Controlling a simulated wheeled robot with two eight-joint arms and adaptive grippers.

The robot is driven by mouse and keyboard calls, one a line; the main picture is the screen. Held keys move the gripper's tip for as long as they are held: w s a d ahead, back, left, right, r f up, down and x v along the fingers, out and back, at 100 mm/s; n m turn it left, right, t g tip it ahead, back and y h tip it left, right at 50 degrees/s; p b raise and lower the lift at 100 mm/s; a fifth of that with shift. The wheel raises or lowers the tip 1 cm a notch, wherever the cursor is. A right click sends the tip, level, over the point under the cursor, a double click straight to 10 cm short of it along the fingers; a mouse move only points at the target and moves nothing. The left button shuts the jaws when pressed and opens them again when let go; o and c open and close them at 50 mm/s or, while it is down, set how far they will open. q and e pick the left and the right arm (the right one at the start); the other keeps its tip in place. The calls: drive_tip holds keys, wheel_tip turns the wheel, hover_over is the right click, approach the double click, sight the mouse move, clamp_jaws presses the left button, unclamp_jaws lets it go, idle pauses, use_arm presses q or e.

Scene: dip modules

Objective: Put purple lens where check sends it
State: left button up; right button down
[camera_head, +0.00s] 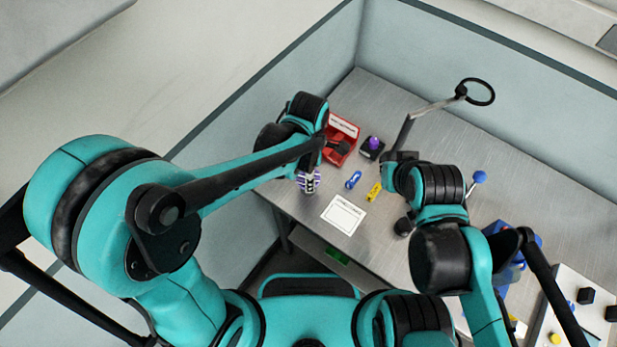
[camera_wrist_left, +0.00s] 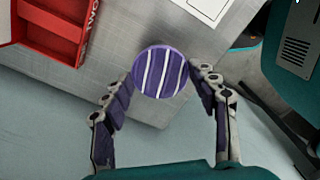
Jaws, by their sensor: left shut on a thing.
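My left gripper (camera_head: 308,184) is shut on the purple lens, a round disc with white stripes. In the left wrist view the purple lens (camera_wrist_left: 160,72) sits between the two fingertips (camera_wrist_left: 160,80), above the table's edge. In the head view the left gripper is at the table's left front, left of the white card (camera_head: 343,215) and in front of the red bin (camera_head: 341,138). A dark block with a purple top (camera_head: 372,146) stands right of the bin. My right arm reaches over the middle of the table; its fingers cannot be made out.
A blue part (camera_head: 353,179) and a yellow strip (camera_head: 374,191) lie between the grippers. A ring on an angled stand (camera_head: 434,103) rises at the back. Blue items and a white board (camera_head: 575,310) with dark blocks are at the right.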

use_arm(q)
wheel_tip(320, 180, down, 3)
drive_tip(key=shift+r+b, duration=0.1)
drive_tip(key=shift+b, duration=0.25)
drive_tip(key=o, duration=1)
